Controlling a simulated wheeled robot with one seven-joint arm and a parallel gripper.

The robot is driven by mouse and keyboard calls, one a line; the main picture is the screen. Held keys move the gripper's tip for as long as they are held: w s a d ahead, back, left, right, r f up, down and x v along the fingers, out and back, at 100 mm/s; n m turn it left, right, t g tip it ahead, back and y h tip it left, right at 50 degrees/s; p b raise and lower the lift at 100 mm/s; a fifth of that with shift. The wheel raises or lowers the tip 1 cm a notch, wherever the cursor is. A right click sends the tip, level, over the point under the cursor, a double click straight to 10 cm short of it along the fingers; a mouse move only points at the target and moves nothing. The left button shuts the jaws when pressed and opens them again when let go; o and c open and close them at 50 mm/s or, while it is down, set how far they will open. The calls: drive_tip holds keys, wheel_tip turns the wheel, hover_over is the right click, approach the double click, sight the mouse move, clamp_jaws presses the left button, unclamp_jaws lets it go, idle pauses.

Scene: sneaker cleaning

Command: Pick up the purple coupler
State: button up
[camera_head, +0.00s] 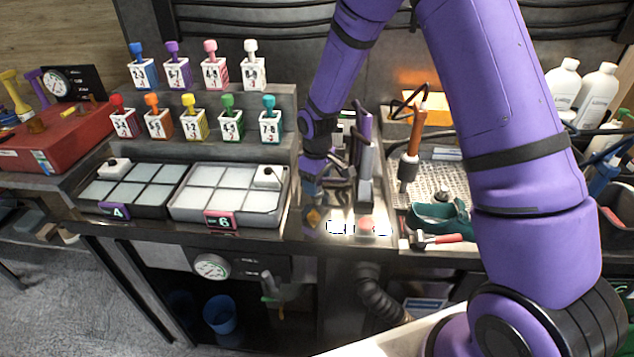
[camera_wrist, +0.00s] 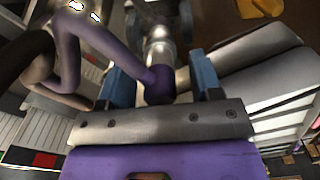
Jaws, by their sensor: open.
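In the wrist view a rounded purple piece (camera_wrist: 160,86), which looks like the purple coupler, sits between the two blue fingers of my gripper (camera_wrist: 163,82). A bent purple tube (camera_wrist: 68,48) runs to it from the upper left, and a pale shiny cylinder (camera_wrist: 159,48) lies beyond it. My gripper is open around the piece, with a gap on both sides. In the head view my gripper (camera_head: 313,186) points down just right of the trays. The coupler cannot be made out there.
Right of my gripper stands a tall grey and purple upright (camera_head: 366,160). A white-celled tray (camera_head: 180,207) is close on the left. Behind it, a stepped rack (camera_head: 283,95) holds several coloured stoppers. A soldering-iron-like tool (camera_head: 410,160) stands to the right.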

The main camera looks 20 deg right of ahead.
drive_tip(key=c, duration=0.9)
drive_tip(key=shift+c, duration=0.2)
drive_tip(key=shift+r, duration=0.15)
drive_tip(key=shift+r, duration=0.55)
wheel_tip(320, 180, up, 2)
drive_tip(key=shift+r, duration=0.2)
drive_tip(key=s, duration=0.5)
drive_tip(key=s+r, duration=0.1)
drive_tip(key=s, duration=0.9)
drive_tip(key=shift+s+d+r, duration=0.15)
drive_tip(key=shift+d, duration=0.1)
drive_tip(key=w+a+r, duration=0.4)
drive_tip(key=w, duration=0.2)
drive_tip(key=shift+w+r, duration=0.15)
drive_tip(key=shift+w, duration=0.1)
drive_tip(key=shift+a, duration=0.1)
